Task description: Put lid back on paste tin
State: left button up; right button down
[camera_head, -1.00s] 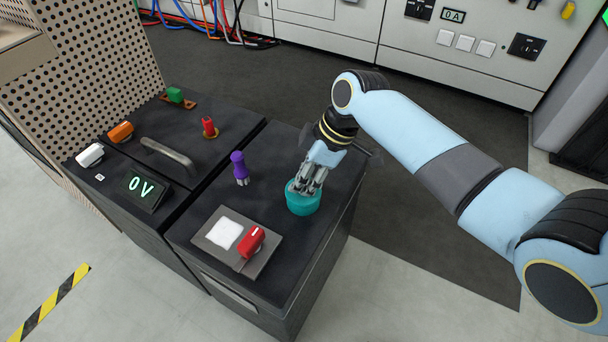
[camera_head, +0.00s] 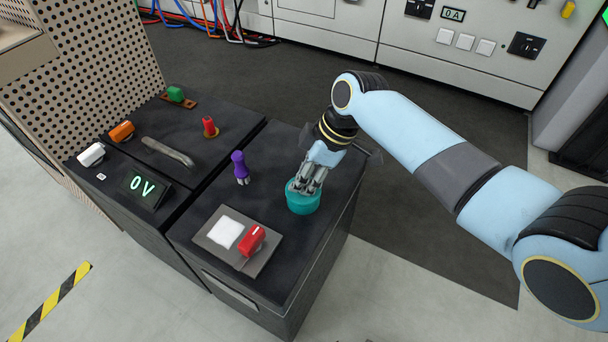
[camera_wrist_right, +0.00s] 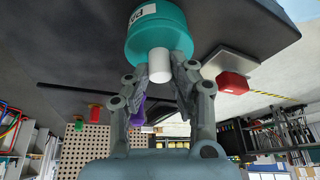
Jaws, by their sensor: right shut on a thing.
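The teal paste tin (camera_head: 303,206) stands upright near the right edge of the black cabinet top. It also shows in the right wrist view (camera_wrist_right: 160,18), with part of a label. A teal lid (camera_wrist_right: 160,45) with a white knob (camera_wrist_right: 159,66) lies in line with the tin, and I see no clear gap between them. I cannot tell whether it is fully seated. My right gripper (camera_head: 307,189) is over the tin, its fingers shut on the white knob. The fingers hide part of the lid in the head view. My left gripper is not in view.
A purple-handled tool (camera_head: 240,167) stands left of the tin. A grey plate (camera_head: 215,238) with a white pad and a red switch (camera_head: 252,240) lies in front. A second cabinet with a metal handle (camera_head: 168,152) and a 0 V display (camera_head: 143,186) is at left.

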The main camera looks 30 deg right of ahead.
pick_arm(q)
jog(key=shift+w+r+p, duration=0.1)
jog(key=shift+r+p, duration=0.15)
jog(key=shift+p, duration=0.05)
pick_arm(e)
jog(key=shift+r, duration=0.1)
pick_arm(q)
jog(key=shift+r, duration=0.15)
pick_arm(e)
jog(key=shift+f, duration=0.25)
dwell(0.9)
pick_arm(q)
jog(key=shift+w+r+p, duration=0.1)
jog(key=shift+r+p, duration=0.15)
jog(key=shift+p, duration=0.15)
dwell(0.3)
pick_arm(e)
jog(key=c, duration=0.6)
grip_release()
jog(key=shift+r+p, duration=3.55)
jog(key=shift+p, duration=0.05)
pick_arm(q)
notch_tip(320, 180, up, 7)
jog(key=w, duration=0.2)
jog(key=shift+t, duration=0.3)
